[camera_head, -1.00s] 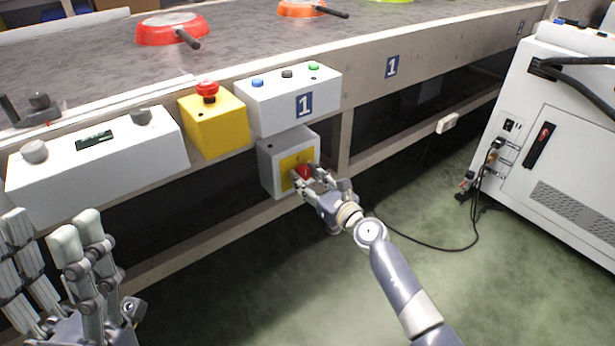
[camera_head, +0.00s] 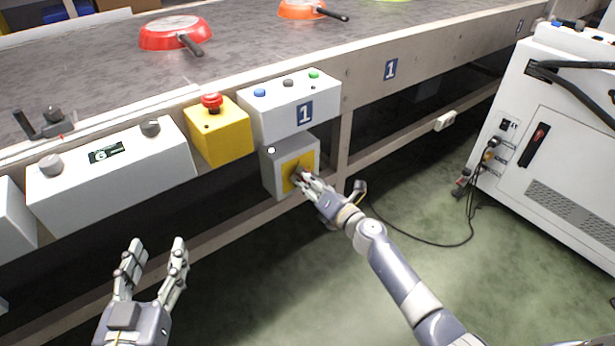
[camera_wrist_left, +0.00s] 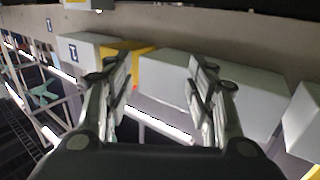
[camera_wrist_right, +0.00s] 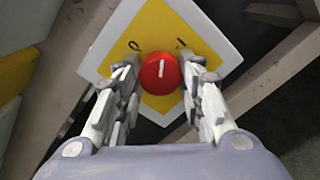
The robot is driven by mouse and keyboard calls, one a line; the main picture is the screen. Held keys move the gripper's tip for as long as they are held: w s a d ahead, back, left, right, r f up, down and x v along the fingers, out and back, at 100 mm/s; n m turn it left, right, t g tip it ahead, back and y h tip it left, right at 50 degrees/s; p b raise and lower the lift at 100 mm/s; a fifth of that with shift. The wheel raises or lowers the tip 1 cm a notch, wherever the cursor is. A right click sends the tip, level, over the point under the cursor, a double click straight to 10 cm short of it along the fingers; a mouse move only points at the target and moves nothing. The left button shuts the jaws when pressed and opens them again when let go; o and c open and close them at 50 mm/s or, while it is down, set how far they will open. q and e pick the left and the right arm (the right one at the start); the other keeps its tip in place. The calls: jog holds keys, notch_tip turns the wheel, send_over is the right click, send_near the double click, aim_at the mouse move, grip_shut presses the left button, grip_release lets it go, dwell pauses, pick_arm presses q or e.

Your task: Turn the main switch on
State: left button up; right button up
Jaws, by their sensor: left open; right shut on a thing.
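The main switch is a grey box (camera_head: 276,178) with a yellow plate (camera_head: 288,180), under the panel marked 1. In the right wrist view its round red knob (camera_wrist_right: 159,75) sits on the yellow plate (camera_wrist_right: 158,22) between marks 0 and 1. The knob's white line points up the picture, between the two marks. My right gripper (camera_head: 302,174) is shut on the knob, with one finger on each side; it also shows in the right wrist view (camera_wrist_right: 160,84). In the head view the fingers mostly hide the knob. My left gripper (camera_head: 157,243) is open and empty at lower left.
Above the switch are a white panel (camera_head: 270,116) with several buttons and a yellow box (camera_head: 222,145) with a red stop button (camera_head: 211,102). A white panel (camera_head: 110,185) with knobs and a display stands left. A white cabinet (camera_head: 560,110) stands right.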

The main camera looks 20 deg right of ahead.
pick_arm(q)
jog(key=s+a+f+g+y+p, duration=0.1)
jog(key=s+f+g, duration=0.2)
jog(key=f, duration=0.3)
jog(key=s+a+f+g+y+p, duration=0.1)
jog(key=s+a+f+g, duration=0.1)
jog(key=s+f+g, duration=0.2)
jog(key=shift+a+f+g, duration=0.25)
jog(key=shift+f+g, duration=0.15)
jog(key=shift+f, duration=0.6)
pick_arm(e)
jog(key=shift+m, duration=3.2)
jog(key=o, duration=1.1)
jog(key=shift+c, duration=0.2)
pick_arm(q)
jog(key=shift+w, duration=0.1)
